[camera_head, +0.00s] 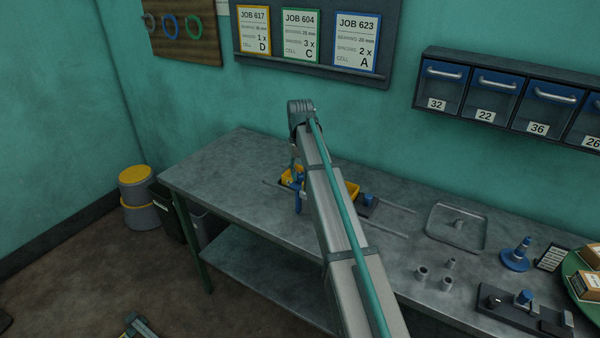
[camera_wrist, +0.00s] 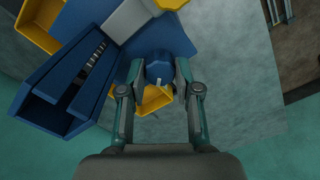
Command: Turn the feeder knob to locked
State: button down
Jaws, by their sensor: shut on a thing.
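The feeder is a blue unit with a slotted chute (camera_wrist: 75,85) in the wrist view. A blue knob (camera_wrist: 157,64) with a small white mark stands on its blue plate. My gripper (camera_wrist: 160,76) has one finger on each side of this knob and is shut on it. The white mark shows between the fingers, towards my palm. In the head view the feeder's blue part (camera_head: 298,194) shows on the bench just left of my arm. My arm covers much of the feeder there, and the gripped knob cannot be made out.
Yellow bins (camera_wrist: 35,22) adjoin the feeder, one under my fingers (camera_wrist: 152,100). The grey bench (camera_head: 225,165) is clear at its left end. To the right stand a shallow tray (camera_head: 457,228), small cylinders (camera_head: 421,273) and a blue spindle (camera_head: 516,255). Drawers (camera_head: 510,92) hang on the wall.

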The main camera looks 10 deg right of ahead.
aim_at(300, 174)
jog(key=m, duration=0.4)
jog(key=shift+m, duration=2.2)
jog(key=c, duration=0.8)
grip_release()
notch_tip(300, 174, up, 12)
